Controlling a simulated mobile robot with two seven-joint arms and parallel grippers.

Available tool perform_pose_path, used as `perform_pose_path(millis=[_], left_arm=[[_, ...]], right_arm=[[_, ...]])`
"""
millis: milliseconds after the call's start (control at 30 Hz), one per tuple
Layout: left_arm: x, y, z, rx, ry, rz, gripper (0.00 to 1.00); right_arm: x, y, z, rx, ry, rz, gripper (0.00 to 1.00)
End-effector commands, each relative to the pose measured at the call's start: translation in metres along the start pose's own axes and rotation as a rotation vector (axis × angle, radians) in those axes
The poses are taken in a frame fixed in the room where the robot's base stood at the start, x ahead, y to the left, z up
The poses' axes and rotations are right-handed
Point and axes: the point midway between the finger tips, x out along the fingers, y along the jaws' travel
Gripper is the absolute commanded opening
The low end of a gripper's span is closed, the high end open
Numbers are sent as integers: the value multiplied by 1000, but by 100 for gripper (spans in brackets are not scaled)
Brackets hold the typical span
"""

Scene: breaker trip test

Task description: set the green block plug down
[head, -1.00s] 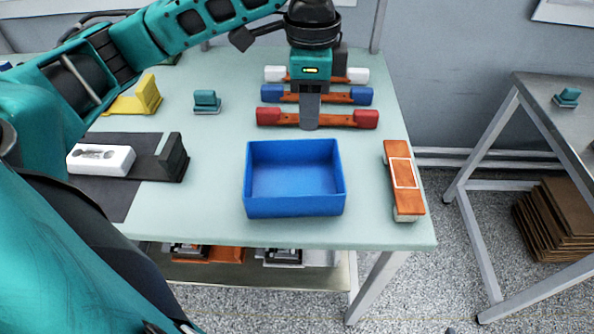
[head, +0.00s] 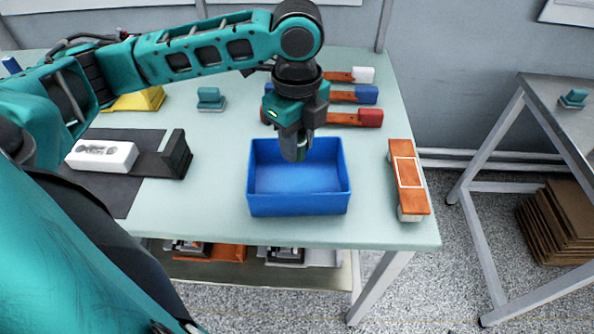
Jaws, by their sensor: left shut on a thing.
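My left gripper (head: 295,153) points down over the back part of the blue open bin (head: 298,204). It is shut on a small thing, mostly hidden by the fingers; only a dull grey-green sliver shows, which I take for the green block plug. The fingertips are near the level of the bin's back rim; whether they are below it I cannot tell. The bin's visible floor looks empty. A similar teal block (head: 209,98) stands on the table (head: 215,215) to the left. My right gripper is not in view.
Orange bars with white, blue and red (head: 370,118) ends lie behind the bin, partly hidden by my arm. An orange-and-white bar (head: 408,180) lies right of the bin. A white block (head: 101,156) and a dark stand (head: 175,156) are on the left mat.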

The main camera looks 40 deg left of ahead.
Motion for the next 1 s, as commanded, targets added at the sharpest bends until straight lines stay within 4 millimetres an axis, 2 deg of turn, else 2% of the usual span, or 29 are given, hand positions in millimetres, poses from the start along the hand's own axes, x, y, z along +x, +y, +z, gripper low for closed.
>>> perform_pose_path(millis=[33,100,267,533,633,1000], left_arm=[[10,0,0,-2,0,1,0],[18,0,0,-2,0,1,0],[30,0,0,-2,-1,0,0],[74,0,0,-1,0,1,0],[80,0,0,-2,0,-1,0],[82,-1,0,-2,0,-1,0]], right_arm=[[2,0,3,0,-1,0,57],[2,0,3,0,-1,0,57],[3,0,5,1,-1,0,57],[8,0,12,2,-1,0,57],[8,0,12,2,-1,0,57],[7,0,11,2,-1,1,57]])
